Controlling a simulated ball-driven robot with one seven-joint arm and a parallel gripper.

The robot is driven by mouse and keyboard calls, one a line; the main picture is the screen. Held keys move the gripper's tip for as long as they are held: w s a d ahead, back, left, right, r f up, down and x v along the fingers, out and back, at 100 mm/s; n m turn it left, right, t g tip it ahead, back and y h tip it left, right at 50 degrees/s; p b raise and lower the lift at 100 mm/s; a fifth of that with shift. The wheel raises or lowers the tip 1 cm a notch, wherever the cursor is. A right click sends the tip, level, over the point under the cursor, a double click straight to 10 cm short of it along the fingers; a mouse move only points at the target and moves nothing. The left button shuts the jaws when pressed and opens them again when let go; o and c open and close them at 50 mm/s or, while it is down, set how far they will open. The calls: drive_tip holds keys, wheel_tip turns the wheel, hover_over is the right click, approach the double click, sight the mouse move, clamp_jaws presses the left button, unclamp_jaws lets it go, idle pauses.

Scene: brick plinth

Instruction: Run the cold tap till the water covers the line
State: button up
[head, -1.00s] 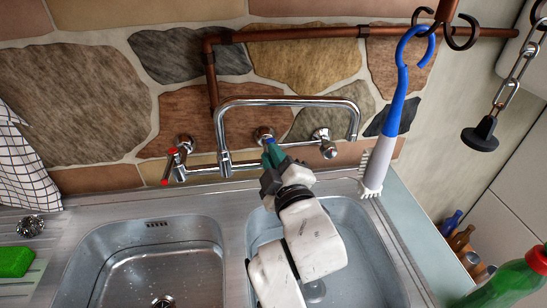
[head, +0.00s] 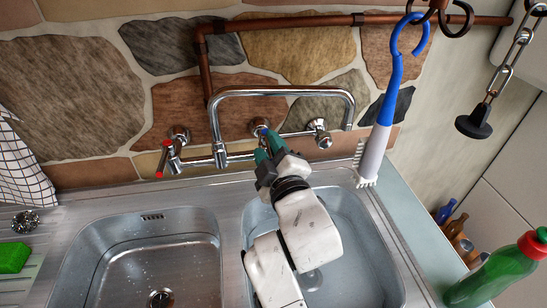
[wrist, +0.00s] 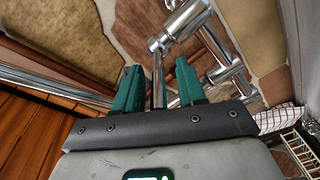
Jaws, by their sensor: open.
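The chrome mixer tap (head: 285,92) stands on the wall behind the sink, its spout arching to the right. A red-marked handle (head: 168,158) is at its left. A small blue-marked part (head: 262,131), apparently the cold handle, is at the middle, partly hidden by my gripper. My gripper (head: 262,150) is at this part, its teal fingers open. In the wrist view, a chrome rod (wrist: 158,82) shows between the open fingers; I cannot tell whether they touch it. The right basin (head: 350,220) is partly hidden by my arm. I cannot make out a line in it.
The left basin (head: 135,255) has a drain and wet drops. A blue-and-white brush (head: 378,135) hangs at the right from a hook on the copper pipe (head: 290,22). A black plug (head: 474,122) hangs on a chain. A green bottle (head: 505,272) stands front right; a green sponge (head: 14,257) lies left.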

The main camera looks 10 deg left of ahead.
drive_tip(key=b+v, duration=0.1)
drive_tip(key=v, duration=0.9)
drive_tip(key=shift+s, duration=0.25)
drive_tip(key=shift+d, duration=0.1)
idle(1.0)
